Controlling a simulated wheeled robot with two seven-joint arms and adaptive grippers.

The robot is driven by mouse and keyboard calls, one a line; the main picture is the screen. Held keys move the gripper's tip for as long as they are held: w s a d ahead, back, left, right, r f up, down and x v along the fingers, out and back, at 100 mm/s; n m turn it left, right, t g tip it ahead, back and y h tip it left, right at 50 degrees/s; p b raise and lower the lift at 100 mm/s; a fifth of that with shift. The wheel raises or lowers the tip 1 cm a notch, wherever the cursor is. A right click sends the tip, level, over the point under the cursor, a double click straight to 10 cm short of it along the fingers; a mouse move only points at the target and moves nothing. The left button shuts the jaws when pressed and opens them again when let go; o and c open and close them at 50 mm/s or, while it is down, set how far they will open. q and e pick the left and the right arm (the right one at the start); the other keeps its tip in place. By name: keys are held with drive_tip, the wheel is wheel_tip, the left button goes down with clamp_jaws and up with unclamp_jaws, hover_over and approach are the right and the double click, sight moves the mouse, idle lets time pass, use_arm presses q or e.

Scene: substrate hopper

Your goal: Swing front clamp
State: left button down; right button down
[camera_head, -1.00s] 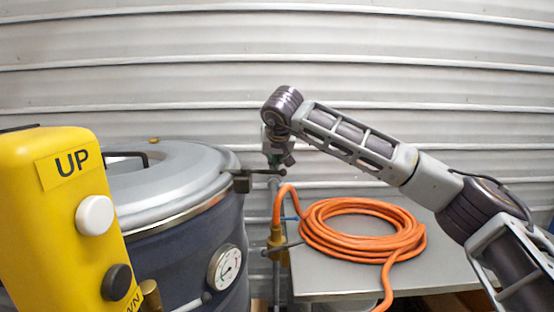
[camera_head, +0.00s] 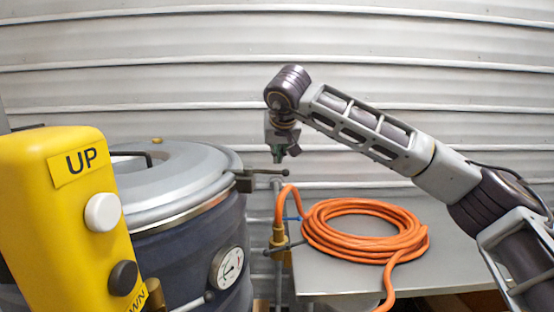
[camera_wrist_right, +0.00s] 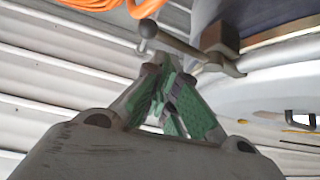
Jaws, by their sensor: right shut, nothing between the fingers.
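A clamp (camera_head: 243,182) sits on the right rim of the grey lidded vessel (camera_head: 188,247), its thin handle pointing right. I cannot tell whether it is the front clamp. In the right wrist view the clamp's handle (camera_wrist_right: 180,42) runs from the dark block (camera_wrist_right: 221,36) to a knobbed end. My right gripper (camera_head: 277,156) points down just above the handle in the head view. In the wrist view its green-padded fingers (camera_wrist_right: 166,92) are shut and empty, close to the handle; contact cannot be told. My left gripper is not in view.
A yellow control box (camera_head: 62,215) marked UP stands at left, hiding part of the vessel. A gauge (camera_head: 228,267) is on the vessel's side. A coiled orange hose (camera_head: 365,245) lies on a metal table (camera_head: 340,278) at right. A corrugated wall (camera_head: 400,40) is behind.

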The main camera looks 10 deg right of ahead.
drive_tip(key=v, duration=0.6)
drive_tip(key=shift+r, duration=0.3)
